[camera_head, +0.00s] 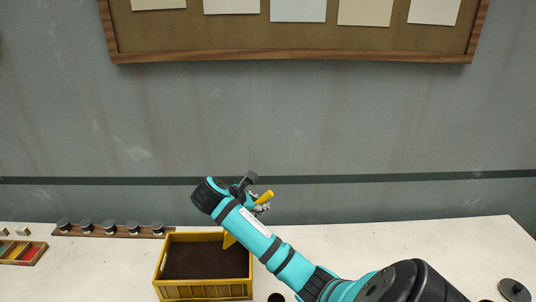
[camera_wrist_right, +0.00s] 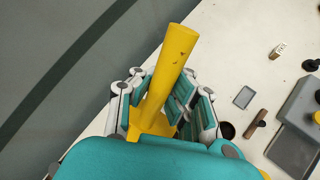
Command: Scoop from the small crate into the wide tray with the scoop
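The small crate (camera_head: 205,291) is yellow with dark brown loose contents, standing at the front middle of the table in the head view. The scoop (camera_wrist_right: 168,72) has a yellow handle, which my right gripper (camera_wrist_right: 158,100) is shut on in the right wrist view. In the head view the handle end of the scoop (camera_head: 265,196) sticks out past my right gripper (camera_head: 258,205), and a yellow part hangs by the crate's right back corner, partly hidden by my right arm. I cannot tell whether the scoop touches the contents. My left gripper and the wide tray are not recognisable in view.
A wooden rack (camera_head: 110,231) with several dark-topped round pieces lies behind the crate. A sectioned wooden box (camera_head: 22,252) with coloured contents is at the far left. A dark round lid (camera_head: 514,291) lies at the right. The white table (camera_head: 440,240) is clear at the back right.

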